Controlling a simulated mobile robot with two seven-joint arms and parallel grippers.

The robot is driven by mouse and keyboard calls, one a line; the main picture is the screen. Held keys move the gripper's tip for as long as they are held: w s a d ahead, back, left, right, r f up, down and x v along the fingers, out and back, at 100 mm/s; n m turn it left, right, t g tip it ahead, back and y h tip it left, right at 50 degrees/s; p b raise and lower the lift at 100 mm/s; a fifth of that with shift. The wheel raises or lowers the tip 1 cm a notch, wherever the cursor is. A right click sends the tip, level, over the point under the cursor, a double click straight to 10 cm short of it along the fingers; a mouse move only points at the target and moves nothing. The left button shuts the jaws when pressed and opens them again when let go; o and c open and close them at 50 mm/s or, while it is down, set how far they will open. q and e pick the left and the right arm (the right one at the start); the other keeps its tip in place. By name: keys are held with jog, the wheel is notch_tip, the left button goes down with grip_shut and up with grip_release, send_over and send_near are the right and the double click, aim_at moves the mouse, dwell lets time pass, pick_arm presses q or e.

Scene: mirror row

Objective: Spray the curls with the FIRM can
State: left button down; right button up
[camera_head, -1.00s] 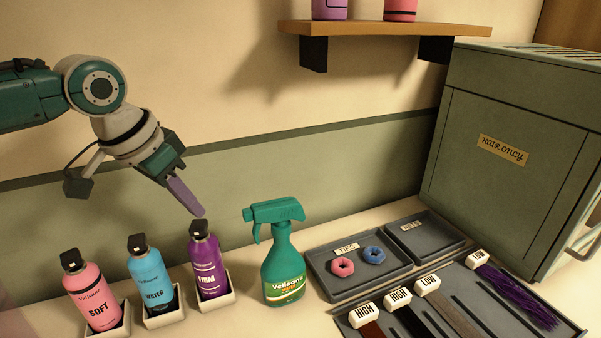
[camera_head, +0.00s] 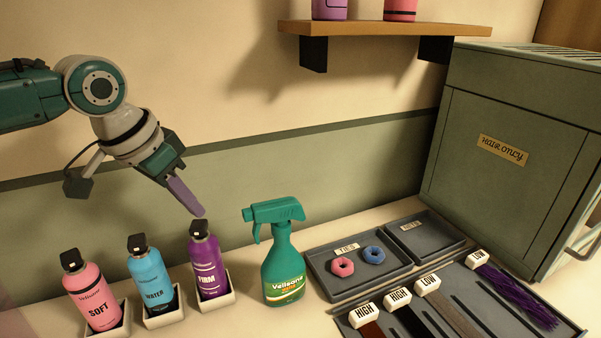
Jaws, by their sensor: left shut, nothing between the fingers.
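The purple FIRM can (camera_head: 207,262) stands upright in a white holder (camera_head: 217,299), its black nozzle on top. My left gripper (camera_head: 199,211) is just above the can's top, its purple-tipped fingers shut and empty, pointing down and right. I cannot tell whether the fingertips touch the nozzle. Beside the can stand a blue WATER can (camera_head: 150,273) and a pink SOFT can (camera_head: 91,291), each in its own holder. No curls are clearly in view; a purple hair strand (camera_head: 518,297) lies at the right in a dark tray. My right gripper is out of view.
A green spray bottle (camera_head: 284,265) stands right of the FIRM can. Dark trays (camera_head: 320,262) hold a pink and a blue hair tie. A slotted tray (camera_head: 468,320) holds labelled strands. A green HAIR ONLY cabinet (camera_head: 500,190) and a wooden shelf (camera_head: 385,28) stand behind.

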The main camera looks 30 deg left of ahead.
aim_at(195, 225)
pick_arm(q)
jog(key=shift+f+b, duration=0.55)
jog(key=shift+f, duration=0.35)
dwell(0.3)
notch_tip(195, 225, up, 7)
jog(key=p, duration=0.8)
jog(key=shift+r, duration=0.1)
dwell(0.3)
